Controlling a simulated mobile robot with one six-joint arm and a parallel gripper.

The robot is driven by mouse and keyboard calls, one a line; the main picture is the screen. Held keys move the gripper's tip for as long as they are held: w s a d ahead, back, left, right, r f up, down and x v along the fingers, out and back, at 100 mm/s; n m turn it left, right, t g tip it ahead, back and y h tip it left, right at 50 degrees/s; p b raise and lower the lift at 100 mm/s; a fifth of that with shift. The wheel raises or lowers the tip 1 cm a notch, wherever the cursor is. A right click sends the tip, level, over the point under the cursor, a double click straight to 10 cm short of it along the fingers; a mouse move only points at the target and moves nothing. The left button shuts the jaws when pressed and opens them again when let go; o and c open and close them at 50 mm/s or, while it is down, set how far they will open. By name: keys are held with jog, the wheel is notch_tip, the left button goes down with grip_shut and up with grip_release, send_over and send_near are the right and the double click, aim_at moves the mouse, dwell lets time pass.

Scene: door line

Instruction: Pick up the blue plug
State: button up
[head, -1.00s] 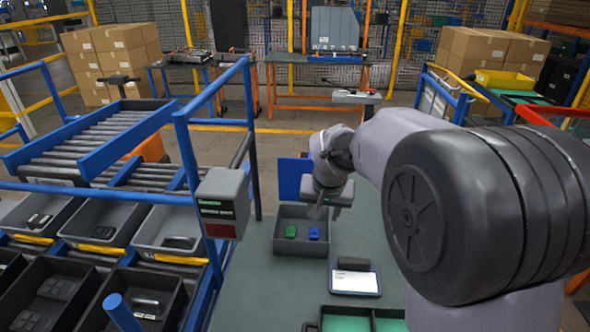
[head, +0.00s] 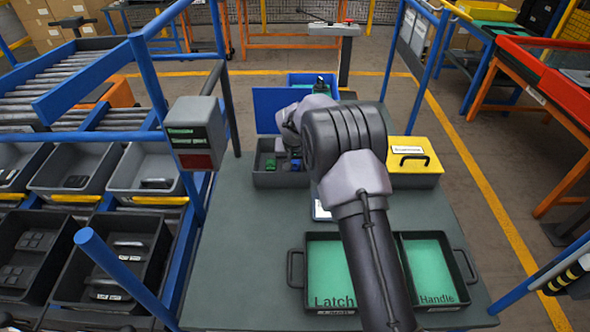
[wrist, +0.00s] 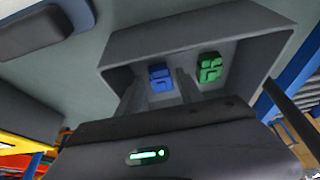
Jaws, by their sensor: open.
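The blue plug (wrist: 161,77) lies in a grey bin (wrist: 270,40) in the wrist view. A green plug (wrist: 209,67) lies beside it, to the right. My gripper (wrist: 158,90) is open, its two fingers reaching toward the bin with the blue plug appearing between them. I cannot tell how far the fingertips are from the plug. In the head view the blue plug (head: 296,164) shows only partly beside my arm, and the green plug (head: 270,164) is at its left. My arm hides most of the gripper there.
A two-part tray (head: 297,243) marked Latch and Handle stands in front on the table (head: 235,270). A post with a grey sign box (head: 195,132) is at the left.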

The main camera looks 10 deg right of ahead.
jog(key=shift+w+f, duration=0.25)
jog(key=shift+f, duration=0.45)
jog(key=shift+r, duration=0.1)
grip_shut()
